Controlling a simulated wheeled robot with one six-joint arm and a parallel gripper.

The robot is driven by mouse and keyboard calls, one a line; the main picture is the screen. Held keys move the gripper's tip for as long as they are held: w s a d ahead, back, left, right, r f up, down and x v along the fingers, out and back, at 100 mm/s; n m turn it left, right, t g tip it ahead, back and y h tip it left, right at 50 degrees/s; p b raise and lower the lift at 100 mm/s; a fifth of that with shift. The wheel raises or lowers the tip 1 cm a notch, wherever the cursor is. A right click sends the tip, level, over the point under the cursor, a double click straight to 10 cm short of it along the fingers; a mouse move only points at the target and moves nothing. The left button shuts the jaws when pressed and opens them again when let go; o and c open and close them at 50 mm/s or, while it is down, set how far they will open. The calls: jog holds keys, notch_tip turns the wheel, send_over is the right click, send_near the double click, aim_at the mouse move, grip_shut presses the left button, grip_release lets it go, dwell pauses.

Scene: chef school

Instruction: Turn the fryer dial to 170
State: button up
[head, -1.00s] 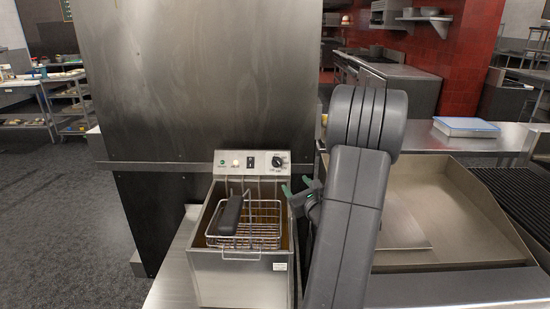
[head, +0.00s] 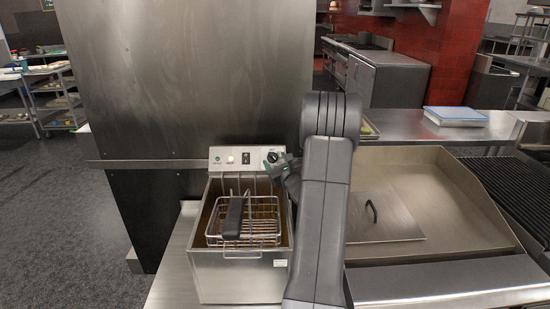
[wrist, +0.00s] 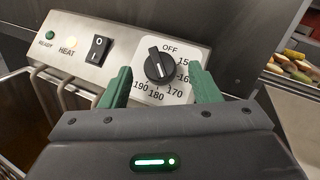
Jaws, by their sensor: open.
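The fryer (head: 240,262) stands on the steel counter, with its control panel (head: 226,158) upright at the back. In the wrist view the black fryer dial (wrist: 158,66) sits on a white scale plate marked OFF, 15-something, 160, 170, 180 and 190. In the head view my gripper (head: 274,165) is at the panel's right end and partly covers the dial.
A wire basket (head: 262,230) with a black handle (head: 233,218) sits in the fryer. A rocker switch (wrist: 98,49) is left of the dial. A flat griddle (head: 455,200) is to the right, and a tall steel panel (head: 190,70) is behind the fryer.

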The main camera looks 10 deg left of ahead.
jog(key=shift+w+a, duration=0.35)
jog(key=shift+w, duration=0.25)
jog(key=c, duration=1)
jog(key=shift+f+b, duration=0.1)
jog(key=shift+b, duration=0.2)
jog(key=shift+n+g+y+b, duration=0.3)
jog(key=shift+n+g+y, duration=0.1)
jog(key=shift+n, duration=0.2)
jog(key=shift+d+n+g+y+b, duration=0.1)
jog(key=shift+n+g+y+b, duration=0.25)
jog(key=shift+n, duration=0.35)
